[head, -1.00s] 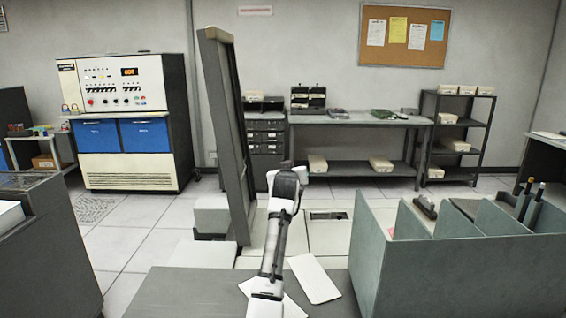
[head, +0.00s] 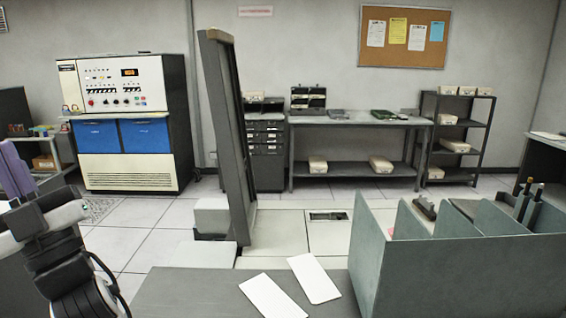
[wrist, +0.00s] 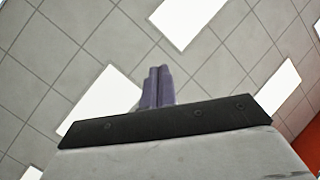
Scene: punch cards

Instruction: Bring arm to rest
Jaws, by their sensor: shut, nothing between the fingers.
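My gripper (wrist: 157,86) shows in the wrist view with its two purple fingers pressed together and nothing between them. It points up toward the ceiling. In the head view its purple fingers (head: 14,170) rise at the left edge, above the dark wrist part of my arm, which is folded in close at the lower left. My gripper touches nothing that I can see.
Two white cards (head: 314,279) lie on the grey desk (head: 190,290). A grey-green divided bin (head: 450,270) stands at the right. A tall dark panel (head: 228,140) stands upright behind the desk. A console with blue drawers (head: 122,135) is at the back left.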

